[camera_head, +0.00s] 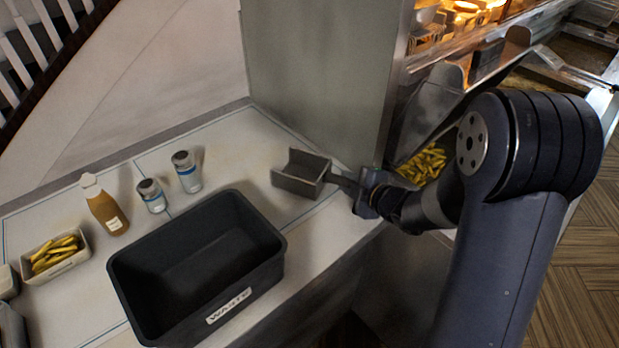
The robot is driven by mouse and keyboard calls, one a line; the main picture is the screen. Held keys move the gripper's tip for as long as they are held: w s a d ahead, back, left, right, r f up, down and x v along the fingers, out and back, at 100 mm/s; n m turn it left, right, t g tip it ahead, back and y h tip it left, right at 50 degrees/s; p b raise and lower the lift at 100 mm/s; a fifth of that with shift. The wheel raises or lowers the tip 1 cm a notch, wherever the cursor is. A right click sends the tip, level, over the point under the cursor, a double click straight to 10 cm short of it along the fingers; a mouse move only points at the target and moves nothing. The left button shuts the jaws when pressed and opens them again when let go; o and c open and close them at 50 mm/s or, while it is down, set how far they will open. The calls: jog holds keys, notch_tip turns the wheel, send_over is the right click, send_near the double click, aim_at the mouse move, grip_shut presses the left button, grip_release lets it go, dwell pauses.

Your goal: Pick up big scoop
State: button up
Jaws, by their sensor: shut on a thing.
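The big scoop (301,174) is a grey metal scoop with a box-shaped, open-topped head. It is over the right end of the white counter, to the right of the black bin. Its handle points right, into my gripper (362,191). My gripper is shut on the handle, and my arm comes in from the right. The fingertips are small and partly hidden in this view. I cannot tell whether the scoop head touches the counter or is just above it.
A black waste bin (120,262) stands on the counter (85,318). Two shakers (187,172), a brown bottle (106,208) and a tray of fries (60,268) are to the left. A grey panel (310,75) rises behind the scoop. Loose fries (424,162) lie in a metal station at right.

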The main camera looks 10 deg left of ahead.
grip_shut()
jog(key=shift+r, duration=0.1)
notch_tip(320, 180, up, 10)
jog(key=shift+f+p, duration=0.1)
jog(key=shift+p, duration=0.75)
